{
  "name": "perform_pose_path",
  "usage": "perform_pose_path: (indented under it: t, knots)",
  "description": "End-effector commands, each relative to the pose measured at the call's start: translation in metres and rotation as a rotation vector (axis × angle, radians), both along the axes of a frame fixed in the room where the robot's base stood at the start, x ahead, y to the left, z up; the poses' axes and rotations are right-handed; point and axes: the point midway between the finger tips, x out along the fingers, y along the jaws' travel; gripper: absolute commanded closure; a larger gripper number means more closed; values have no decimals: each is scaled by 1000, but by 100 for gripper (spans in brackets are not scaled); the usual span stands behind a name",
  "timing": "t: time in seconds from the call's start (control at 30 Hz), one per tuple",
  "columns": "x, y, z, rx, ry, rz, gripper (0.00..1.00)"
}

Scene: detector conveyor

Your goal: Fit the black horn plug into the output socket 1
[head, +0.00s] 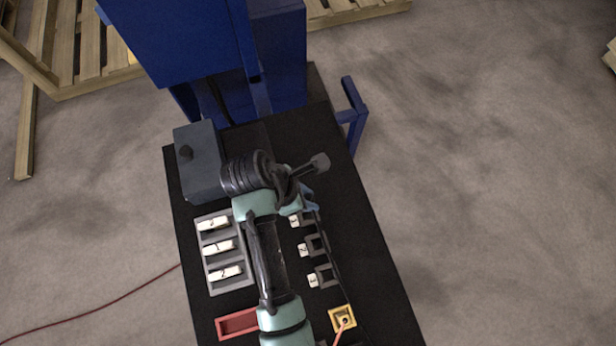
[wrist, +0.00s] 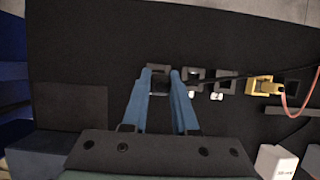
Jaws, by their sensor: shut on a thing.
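My gripper (wrist: 162,74) has its two blue fingers shut on the black horn plug (wrist: 161,87), which shows only as a dark shape between them. In the head view my gripper (head: 311,200) is over the far end of the right-hand socket column, and my arm hides the plug. The grey output socket 1 (wrist: 158,67) lies at the fingertips, partly covered by them. I cannot tell how deep the plug sits in it. A black cable (wrist: 240,76) runs right from the fingers.
Two more grey sockets, the middle one (head: 318,244) and the near one (head: 325,274), follow toward the front. A yellow socket (head: 342,318) holds a red cable. A grey tray with white tiles (head: 218,247), a red frame (head: 237,323) and a dark box (head: 203,160) stand left.

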Motion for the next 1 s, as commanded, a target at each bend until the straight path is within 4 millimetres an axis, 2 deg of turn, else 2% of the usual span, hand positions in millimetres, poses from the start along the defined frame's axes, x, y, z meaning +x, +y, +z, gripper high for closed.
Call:
perform_pose_path:
  t: [0.2, 0.37, 0.6, 0.73, 1.0]
  knots:
    - [-1, 1, -40, -1, 4, 5, 100]
    - [-1, 0, -55, -1, 1, 3, 100]
    - [0, 0, -87, -1, 1, 1, 100]
    - [0, 0, -94, -1, 0, 2, 100]
    - [0, 0, -95, -1, -1, 1, 100]
